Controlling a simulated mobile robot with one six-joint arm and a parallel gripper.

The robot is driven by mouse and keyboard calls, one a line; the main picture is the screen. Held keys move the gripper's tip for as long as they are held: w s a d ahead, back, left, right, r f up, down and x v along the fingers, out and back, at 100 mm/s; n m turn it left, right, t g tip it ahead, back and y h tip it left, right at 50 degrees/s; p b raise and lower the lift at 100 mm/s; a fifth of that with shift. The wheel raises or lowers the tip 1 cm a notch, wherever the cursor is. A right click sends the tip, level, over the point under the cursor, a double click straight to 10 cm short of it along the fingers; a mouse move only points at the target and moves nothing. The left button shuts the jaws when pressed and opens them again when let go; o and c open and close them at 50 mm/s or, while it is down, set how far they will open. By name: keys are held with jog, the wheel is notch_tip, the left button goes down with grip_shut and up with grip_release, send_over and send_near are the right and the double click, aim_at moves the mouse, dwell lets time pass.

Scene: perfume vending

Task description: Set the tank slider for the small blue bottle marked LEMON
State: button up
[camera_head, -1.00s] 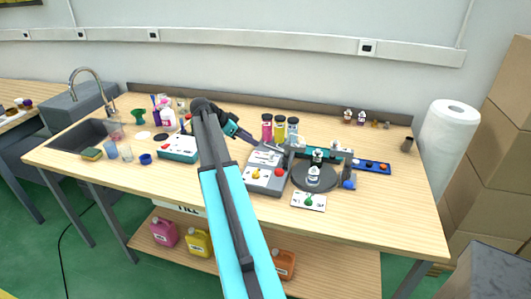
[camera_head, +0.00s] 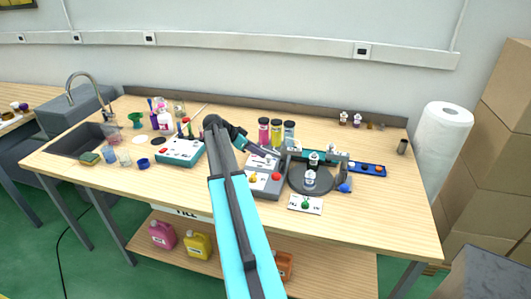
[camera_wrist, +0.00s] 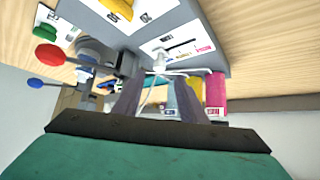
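The grey dispenser box (camera_head: 265,190) stands mid-table, with a yellow knob and a red button on its front. In the wrist view its sloped top shows a white slider panel (camera_wrist: 185,43) with a slot and coloured marks. My gripper (camera_wrist: 160,100) shows two dark fingers with a gap between them, close to that panel; contact is unclear. Pink (camera_head: 264,131), yellow (camera_head: 277,132) and grey-blue (camera_head: 289,134) tanks stand behind the box. A small bottle (camera_head: 310,179) stands on the dark round turntable (camera_head: 325,186); its label is unreadable.
A teal-fronted control box (camera_head: 180,152) stands left of my arm. A white card with a green button (camera_head: 305,204) lies in front of the turntable. A blue rack (camera_head: 368,169) lies to the right. The right front of the table is clear.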

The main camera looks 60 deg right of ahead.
aim_at(268, 156)
jog(key=shift+p+x, duration=1)
jog(key=shift+x, duration=2.1)
grip_shut()
